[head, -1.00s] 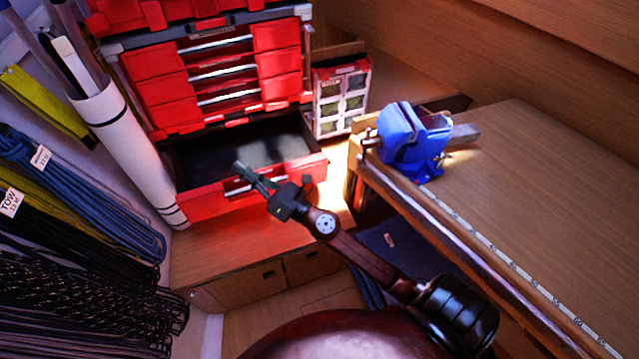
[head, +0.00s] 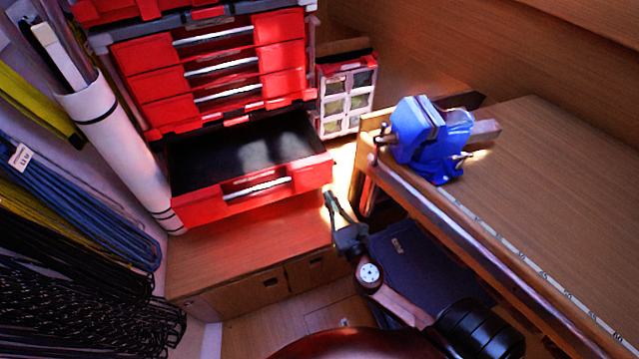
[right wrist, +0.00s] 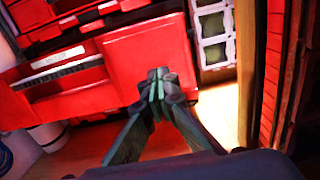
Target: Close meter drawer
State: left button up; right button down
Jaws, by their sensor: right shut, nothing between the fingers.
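The meter drawer (head: 250,195) is the large bottom drawer of the red tool chest (head: 215,70). It is pulled well out, and its black inside looks empty. Its silver handle (head: 258,190) is on the red front. My right gripper (head: 329,198) is shut and empty, just right of and below the drawer's front right corner in the head view. In the right wrist view the shut fingertips (right wrist: 157,82) appear in front of a red panel, with the handle side to the left. Whether they touch it cannot be told. My left gripper is not in view.
A blue vise (head: 428,135) sits on the wooden bench (head: 540,190) at right. A small parts organizer (head: 346,98) stands right of the chest. Coiled lines (head: 75,215) and a white tube (head: 115,145) are at left. Wooden cabinet top (head: 240,245) below the drawer is clear.

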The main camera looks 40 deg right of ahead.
aim_at(318, 175)
jog(key=b+x, duration=0.1)
jog(key=x, duration=0.4)
jog(key=shift+w+f, duration=0.1)
jog(key=shift+w, duration=0.2)
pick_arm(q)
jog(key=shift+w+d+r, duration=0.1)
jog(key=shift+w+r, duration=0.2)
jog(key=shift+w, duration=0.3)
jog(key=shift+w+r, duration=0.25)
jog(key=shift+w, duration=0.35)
pick_arm(e)
jog(key=shift+w+d, duration=0.2)
jog(key=shift+w, duration=0.2)
